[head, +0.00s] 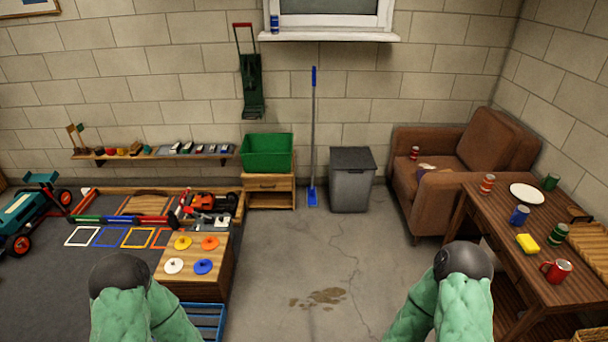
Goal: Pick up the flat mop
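The flat mop (313,135) stands upright against the back wall, in the gap between a small wooden cabinet and a grey bin. It has a thin grey pole, a blue grip at the top and a small blue head on the floor. Both my green arms show at the bottom of the head view, one at left and one at right, each with a dark rounded joint. Neither gripper can be seen. Both arms are well short of the mop, with open floor between.
The grey lidded bin (351,180) is close right of the mop. The wooden cabinet (269,191) with a green crate (266,153) is close left. A wooden box (185,265) with colored discs, an armchair (427,195) and a table (500,227) flank clear floor with a brown stain (318,298).

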